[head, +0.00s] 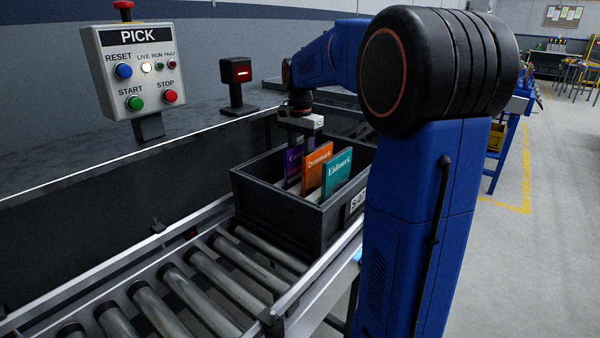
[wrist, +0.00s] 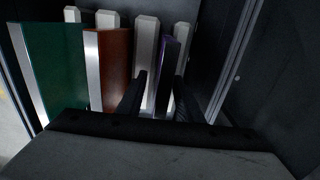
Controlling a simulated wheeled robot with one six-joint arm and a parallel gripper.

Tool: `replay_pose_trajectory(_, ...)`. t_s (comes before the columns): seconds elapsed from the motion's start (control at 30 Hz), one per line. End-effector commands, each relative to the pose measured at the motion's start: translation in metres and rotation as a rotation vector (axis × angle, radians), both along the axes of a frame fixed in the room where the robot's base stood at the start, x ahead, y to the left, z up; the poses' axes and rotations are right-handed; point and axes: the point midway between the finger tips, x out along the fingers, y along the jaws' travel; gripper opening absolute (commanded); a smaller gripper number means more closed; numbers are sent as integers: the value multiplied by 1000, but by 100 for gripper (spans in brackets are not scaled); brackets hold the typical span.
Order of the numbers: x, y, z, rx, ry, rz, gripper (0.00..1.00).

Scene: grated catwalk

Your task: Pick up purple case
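The purple case (head: 292,166) stands upright in a dark bin, at the left of a row of cases in the head view. In the wrist view the purple case (wrist: 171,66) shows its narrow edge between my gripper's two dark fingers. My gripper (wrist: 161,82) is open, with a visible gap between the left finger and the case. In the head view my gripper (head: 301,142) points down into the bin at the purple case. The fingertips' depth along the case is hard to tell.
An orange case (head: 317,168) and a teal case (head: 338,174) stand beside it in the dark bin (head: 275,208). Pale upright dividers (wrist: 146,45) separate the slots. The bin sits on a roller conveyor (head: 205,280). A control box (head: 138,72) stands at left.

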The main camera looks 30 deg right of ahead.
Motion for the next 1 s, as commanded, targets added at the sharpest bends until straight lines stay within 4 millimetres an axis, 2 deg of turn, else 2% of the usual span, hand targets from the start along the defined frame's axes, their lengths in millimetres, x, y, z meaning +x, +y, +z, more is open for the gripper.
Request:
replay_pose_trajectory(0.17, 0, 0, -18, 1, 1, 0, 33)
replay_pose_trajectory(0.43, 1, 0, -20, -1, -1, 0, 33)
replay_pose_trajectory(0.47, 1, 0, -20, -1, -1, 0, 30)
replay_pose_trajectory(0.6, 1, 0, -20, 0, -1, 0, 0)
replay_pose_trajectory(1.0, 1, 0, -15, -1, -1, 0, 0)
